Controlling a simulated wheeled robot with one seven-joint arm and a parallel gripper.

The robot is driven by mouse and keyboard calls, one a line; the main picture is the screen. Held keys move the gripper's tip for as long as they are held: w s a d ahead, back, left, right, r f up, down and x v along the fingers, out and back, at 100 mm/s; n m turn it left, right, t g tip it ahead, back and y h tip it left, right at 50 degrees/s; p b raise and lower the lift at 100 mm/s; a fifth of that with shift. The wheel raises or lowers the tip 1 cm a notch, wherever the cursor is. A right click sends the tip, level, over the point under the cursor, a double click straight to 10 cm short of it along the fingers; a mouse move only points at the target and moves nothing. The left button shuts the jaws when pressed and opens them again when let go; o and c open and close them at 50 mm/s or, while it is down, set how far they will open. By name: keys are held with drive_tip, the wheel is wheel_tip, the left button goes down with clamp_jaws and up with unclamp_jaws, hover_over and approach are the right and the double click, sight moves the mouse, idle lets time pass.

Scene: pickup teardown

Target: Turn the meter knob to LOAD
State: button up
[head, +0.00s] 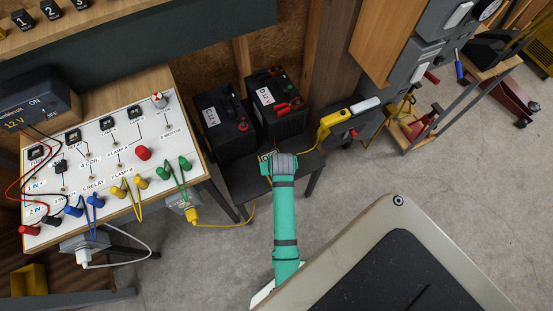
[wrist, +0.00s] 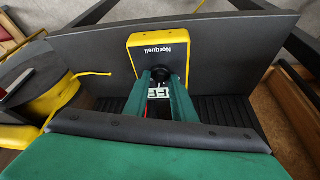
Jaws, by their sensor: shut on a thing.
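The meter (wrist: 141,45) is a yellow-rimmed box with a dark face marked "Norquell", seen in the wrist view on a dark surface. Its black knob (wrist: 161,74) sits at the near side of the face. My gripper (wrist: 160,84) is shut on the knob, one green finger on each side. White letters, partly hidden, show between the fingers; LOAD cannot be read. In the head view my gripper (head: 268,157) is over the dark low bench (head: 236,183), and it hides most of the meter.
Two black 12 V batteries (head: 226,125) stand behind my gripper. A yellow handheld tool (head: 335,121) lies to the right. A white circuit board (head: 110,165) with coloured plugs is on the left table. A yellow cable (head: 225,225) hangs left of my arm.

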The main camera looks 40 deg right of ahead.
drive_tip(key=m, duration=0.2)
drive_tip(key=m+g+h, duration=0.1)
drive_tip(key=m, duration=0.1)
drive_tip(key=shift+w+a, duration=0.15)
drive_tip(key=shift+w, duration=0.05)
drive_tip(key=shift+m+h, duration=0.3)
drive_tip(key=shift+m, duration=0.6)
drive_tip(key=shift+g, duration=0.4)
drive_tip(key=o, duration=1.1)
drive_tip(key=shift+m, duration=0.3)
drive_tip(key=shift+c, duration=0.2)
drive_tip(key=shift+a+r, duration=0.1)
drive_tip(key=shift+r, duration=0.1)
drive_tip(key=v, duration=1)
drive_tip(key=shift+s, duration=0.15)
